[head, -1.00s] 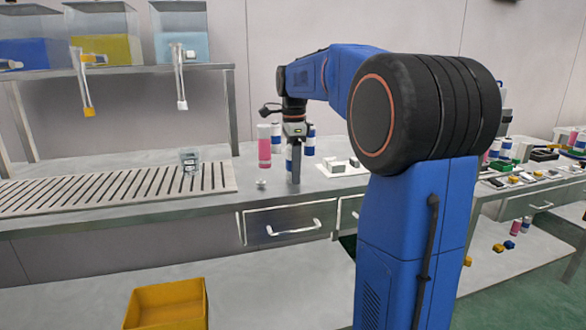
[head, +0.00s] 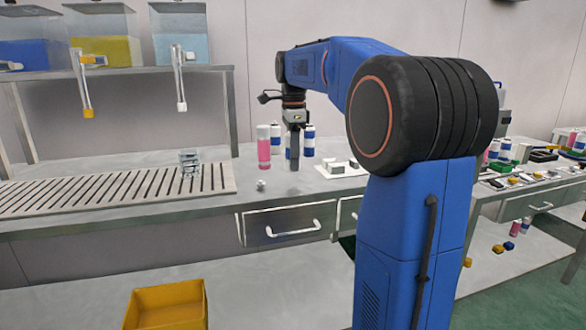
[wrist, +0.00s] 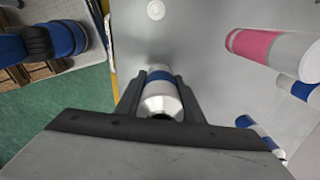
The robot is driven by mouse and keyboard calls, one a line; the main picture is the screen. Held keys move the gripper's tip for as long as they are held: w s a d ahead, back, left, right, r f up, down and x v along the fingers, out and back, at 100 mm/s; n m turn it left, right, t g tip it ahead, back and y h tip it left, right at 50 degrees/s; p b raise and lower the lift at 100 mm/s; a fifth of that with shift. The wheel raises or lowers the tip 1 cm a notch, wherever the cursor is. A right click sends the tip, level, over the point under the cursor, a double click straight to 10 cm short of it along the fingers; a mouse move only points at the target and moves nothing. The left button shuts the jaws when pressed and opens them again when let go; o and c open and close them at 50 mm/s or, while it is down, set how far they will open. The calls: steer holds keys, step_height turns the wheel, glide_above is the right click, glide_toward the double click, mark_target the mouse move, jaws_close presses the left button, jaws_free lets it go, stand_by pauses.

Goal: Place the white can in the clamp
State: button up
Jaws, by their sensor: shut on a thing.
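My gripper (head: 294,153) points straight down over the counter. In the wrist view its two dark fingers (wrist: 160,85) are shut on a white can with a blue band (wrist: 162,96), one finger on each side. In the head view the fingers mostly hide this can. A small grey clear-sided device (head: 189,162), which may be the clamp, stands on the slatted rack to the left of my gripper. I cannot make out its opening.
A pink-and-white can (head: 264,147) stands left of my gripper, with blue-banded cans (head: 308,140) behind. A small white piece (head: 261,185) lies near the counter's front edge. A white tray (head: 341,170) is to the right. The slatted rack (head: 110,196) is mostly bare.

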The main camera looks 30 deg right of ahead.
step_height(320, 180, up, 6)
stand_by(0.4)
stand_by(0.3)
